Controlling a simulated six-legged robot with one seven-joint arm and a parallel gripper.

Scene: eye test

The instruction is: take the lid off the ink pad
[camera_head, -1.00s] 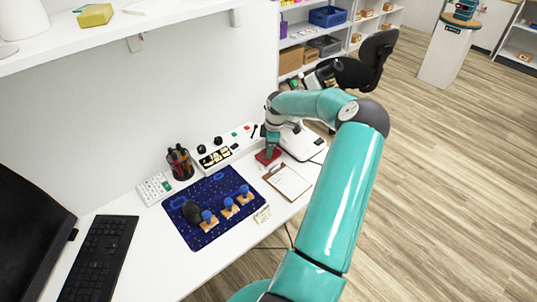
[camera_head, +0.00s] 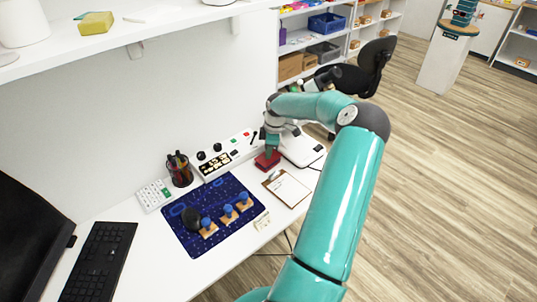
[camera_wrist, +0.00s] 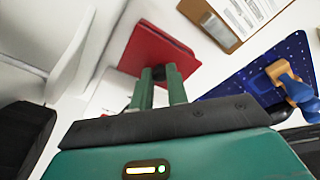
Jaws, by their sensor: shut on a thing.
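The red ink pad with its red lid (camera_head: 265,161) is on the white desk, beside the clipboard and partly hidden by my gripper in the head view. In the wrist view, the flat red lid (camera_wrist: 148,48) fills the area just beyond my fingers. My gripper (camera_wrist: 161,74) has its two green fingers shut on a small dark knob (camera_wrist: 162,71) at the lid's near edge. My gripper also shows in the head view (camera_head: 271,153), pointing down at the red. I cannot tell whether the lid is apart from the pad.
A clipboard with paper (camera_head: 287,187) lies close in front. A blue mat (camera_head: 190,225) with several blue-handled stamps is to the left.

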